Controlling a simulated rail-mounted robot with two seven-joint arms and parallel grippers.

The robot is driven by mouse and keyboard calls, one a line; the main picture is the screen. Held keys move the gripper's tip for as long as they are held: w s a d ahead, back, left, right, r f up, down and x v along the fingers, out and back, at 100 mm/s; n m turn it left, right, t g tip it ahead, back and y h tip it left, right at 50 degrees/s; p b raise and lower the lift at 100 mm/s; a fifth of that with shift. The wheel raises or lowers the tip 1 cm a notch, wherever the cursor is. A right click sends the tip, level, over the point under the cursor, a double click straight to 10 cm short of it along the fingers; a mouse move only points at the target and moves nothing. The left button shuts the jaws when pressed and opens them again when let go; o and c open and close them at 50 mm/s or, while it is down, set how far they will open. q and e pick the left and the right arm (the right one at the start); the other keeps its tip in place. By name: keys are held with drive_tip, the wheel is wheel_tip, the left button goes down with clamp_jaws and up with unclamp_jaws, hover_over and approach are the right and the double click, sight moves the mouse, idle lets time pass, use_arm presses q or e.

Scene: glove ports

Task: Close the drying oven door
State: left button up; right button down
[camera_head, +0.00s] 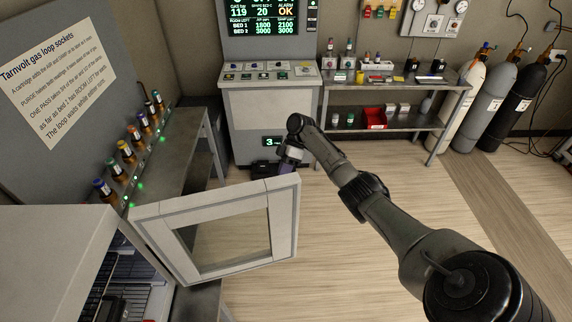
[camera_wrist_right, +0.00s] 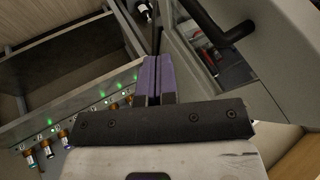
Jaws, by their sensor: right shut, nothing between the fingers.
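The drying oven (camera_head: 50,245) stands at the lower left with its front open and wire racks showing inside. Its door (camera_head: 282,225) is pale grey with a window, and stands swung wide open. My right gripper (camera_head: 287,166) is at the far side of the door's top edge, near its free corner, partly hidden by my wrist and the door. In the right wrist view its purple fingers (camera_wrist_right: 158,75) are together and empty. A pale panel (camera_wrist_right: 285,45) with a dark bar handle (camera_wrist_right: 215,25) is right of the fingers; I cannot tell whether they touch it. My left gripper is out of view.
A metal bench with several coloured-cap cartridges (camera_head: 125,150) and green lights runs behind the oven on the left. A control console (camera_head: 270,110) stands at the back. A shelf table (camera_head: 400,90) and gas cylinders (camera_head: 500,95) are farther right. The wooden floor right of the door is clear.

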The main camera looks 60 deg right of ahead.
drive_tip(key=s+a+f+p, duration=0.2)
drive_tip(key=a+f+p, duration=0.2)
drive_tip(key=a, duration=0.2)
drive_tip(key=shift+a+f, duration=0.15)
drive_tip(key=shift+a, duration=0.15)
idle(0.3)
